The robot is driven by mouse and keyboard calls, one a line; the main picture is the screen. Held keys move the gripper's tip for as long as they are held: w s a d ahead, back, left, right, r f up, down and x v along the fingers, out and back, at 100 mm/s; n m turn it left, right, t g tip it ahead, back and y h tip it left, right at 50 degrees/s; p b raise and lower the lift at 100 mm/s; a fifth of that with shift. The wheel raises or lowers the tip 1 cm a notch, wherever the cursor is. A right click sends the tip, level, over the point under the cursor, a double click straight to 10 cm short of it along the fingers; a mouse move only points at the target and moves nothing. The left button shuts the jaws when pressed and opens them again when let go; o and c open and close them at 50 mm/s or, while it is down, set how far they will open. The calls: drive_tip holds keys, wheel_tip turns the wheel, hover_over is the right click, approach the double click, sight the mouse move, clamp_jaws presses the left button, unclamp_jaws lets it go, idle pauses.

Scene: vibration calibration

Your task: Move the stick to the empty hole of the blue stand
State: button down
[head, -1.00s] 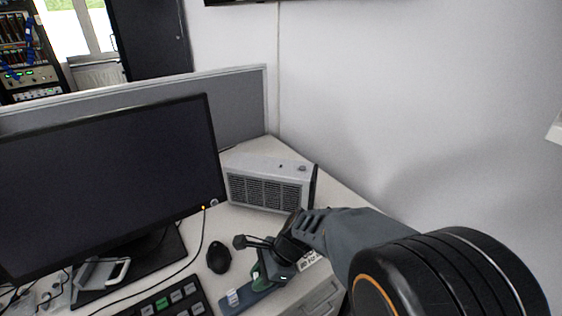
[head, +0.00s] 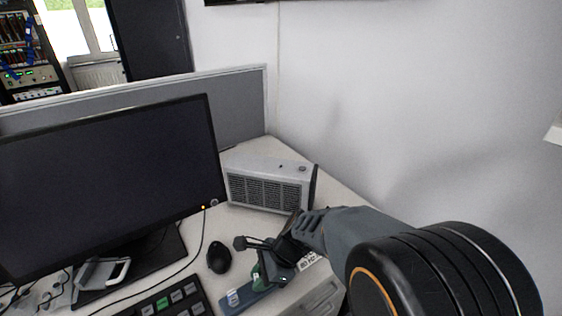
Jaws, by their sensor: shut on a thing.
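The blue stand (head: 249,298) lies low on the desk near the bottom centre of the head view, partly covered by my gripper. My gripper (head: 262,262) is over its right part, pointing down and to the left, shut on the stick. A dark green piece (head: 261,275) shows between the dark fingers and looks like part of the stick. Its lower end is close to the stand; I cannot tell whether it is in a hole or just above one. A small pale piece (head: 232,298) shows at the stand's left end. The holes themselves are not clear.
A black mouse (head: 219,258) lies left of my gripper, and a dark button panel (head: 172,302) is at the bottom. A grey vented box (head: 268,184) stands behind. A large monitor (head: 105,180) fills the left. A grey case (head: 318,298) is right of the stand.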

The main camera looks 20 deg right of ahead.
drive_tip(key=c, duration=0.9)
unclamp_jaws()
drive_tip(key=shift+p+v, duration=2.25)
drive_tip(key=shift+v, duration=0.25)
drive_tip(key=shift+r, duration=0.1)
